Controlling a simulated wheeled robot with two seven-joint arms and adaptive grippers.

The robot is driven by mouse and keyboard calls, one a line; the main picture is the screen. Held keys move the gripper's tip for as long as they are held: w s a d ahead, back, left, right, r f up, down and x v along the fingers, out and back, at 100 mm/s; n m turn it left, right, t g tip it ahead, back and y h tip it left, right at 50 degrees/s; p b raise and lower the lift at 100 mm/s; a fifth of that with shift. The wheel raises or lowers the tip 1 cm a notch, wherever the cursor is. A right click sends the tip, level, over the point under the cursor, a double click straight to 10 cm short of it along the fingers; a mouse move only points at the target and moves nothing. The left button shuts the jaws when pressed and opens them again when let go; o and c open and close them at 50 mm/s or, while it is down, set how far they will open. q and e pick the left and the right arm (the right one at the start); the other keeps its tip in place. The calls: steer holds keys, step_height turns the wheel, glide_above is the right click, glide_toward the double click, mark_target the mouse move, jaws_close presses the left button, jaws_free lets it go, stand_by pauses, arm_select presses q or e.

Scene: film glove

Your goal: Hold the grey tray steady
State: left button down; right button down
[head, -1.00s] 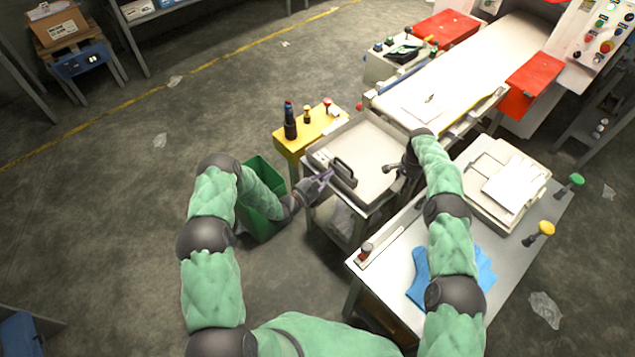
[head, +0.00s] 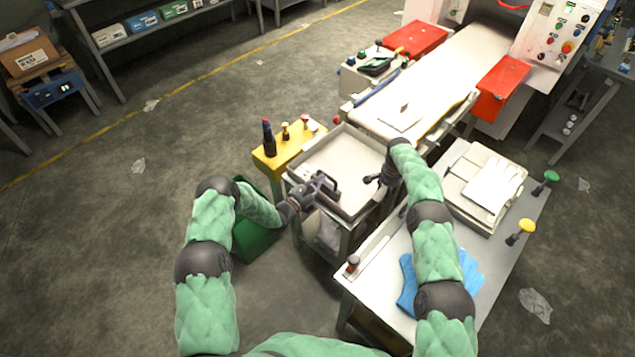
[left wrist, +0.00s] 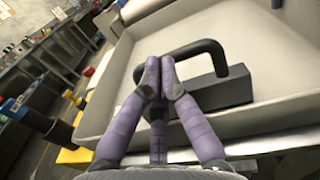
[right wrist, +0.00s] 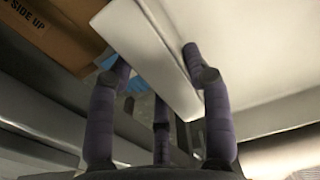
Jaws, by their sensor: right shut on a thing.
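The grey tray (head: 345,165) is a shallow, light bin on a grey stand in the middle of the head view. A black handle on a block (left wrist: 225,88) is inside it by the near left wall; it shows in the head view too (head: 331,187). My left gripper (head: 318,184) is at this handle, its fingertips together (left wrist: 161,62) in front of the bar. I cannot see the handle between them. My right gripper (head: 374,178) is at the tray's right side. In the right wrist view its fingers (right wrist: 160,75) straddle the pale tray wall (right wrist: 160,55).
A green bin (head: 255,240) is below my left arm. A white conveyor (head: 440,85) lies behind. A worktable (head: 380,265) with blue gloves (head: 408,290) stands right. The floor at left is mostly clear.

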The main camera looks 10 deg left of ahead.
arm_select(q)
steer(key=shift+w+d, duration=0.25)
steer(key=shift+w, duration=0.15)
